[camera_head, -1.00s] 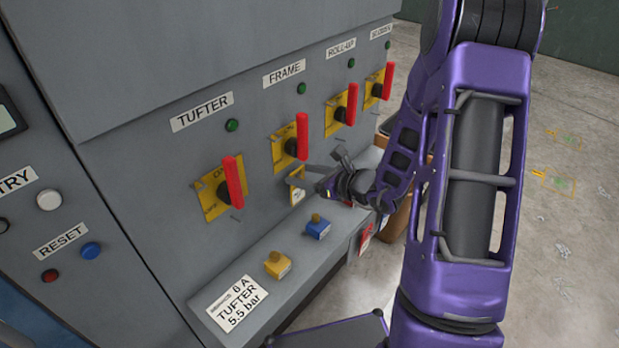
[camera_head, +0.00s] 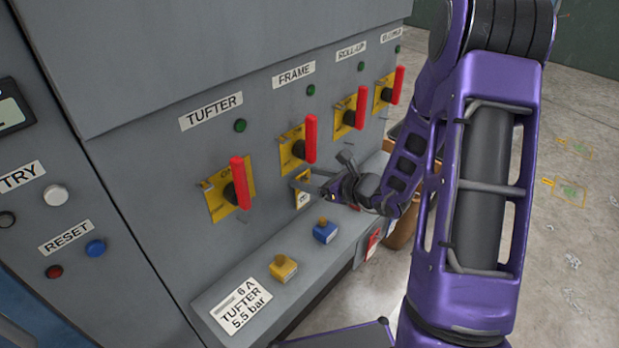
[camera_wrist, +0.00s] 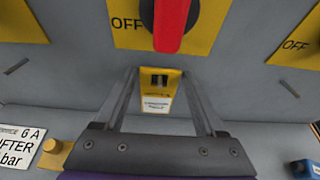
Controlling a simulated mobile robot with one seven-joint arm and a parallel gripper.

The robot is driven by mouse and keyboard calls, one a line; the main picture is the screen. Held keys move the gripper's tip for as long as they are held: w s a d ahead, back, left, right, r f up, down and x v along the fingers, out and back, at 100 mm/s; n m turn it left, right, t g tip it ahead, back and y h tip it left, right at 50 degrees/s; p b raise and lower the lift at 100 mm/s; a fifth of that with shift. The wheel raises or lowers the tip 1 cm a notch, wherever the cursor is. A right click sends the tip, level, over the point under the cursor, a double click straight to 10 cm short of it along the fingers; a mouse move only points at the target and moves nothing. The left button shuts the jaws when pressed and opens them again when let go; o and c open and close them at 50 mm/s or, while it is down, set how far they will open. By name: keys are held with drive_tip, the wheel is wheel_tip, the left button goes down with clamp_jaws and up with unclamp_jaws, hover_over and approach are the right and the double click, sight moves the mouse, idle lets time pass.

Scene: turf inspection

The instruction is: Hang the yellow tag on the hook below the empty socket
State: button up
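The yellow tag (camera_wrist: 153,88), with a white label on its lower part, is upright against the grey panel, below the FRAME switch (camera_wrist: 172,22). It also shows in the head view (camera_head: 302,199). My gripper (camera_wrist: 160,72) is open, with one finger on each side of the tag and a narrow gap to each edge. In the head view my gripper (camera_head: 311,183) is close to the panel. I cannot see what holds the tag up. Small bare hooks stick out on the left (camera_wrist: 17,66) and right (camera_wrist: 289,88), below the neighbouring switches. I cannot make out an empty socket.
A ledge below the panel carries a yellow block (camera_head: 283,268), a blue block (camera_head: 325,231) and a white TUFTER label (camera_head: 240,304). Several red-handled switches project above, including the TUFTER one (camera_head: 240,183). A red tag (camera_head: 373,243) hangs at the ledge's right end.

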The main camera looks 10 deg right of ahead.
drive_tip(key=o, duration=0.3)
drive_tip(key=shift+o, duration=0.2)
drive_tip(key=p+v, duration=0.2)
drive_tip(key=v, duration=1.5)
drive_tip(key=shift+d, duration=0.2)
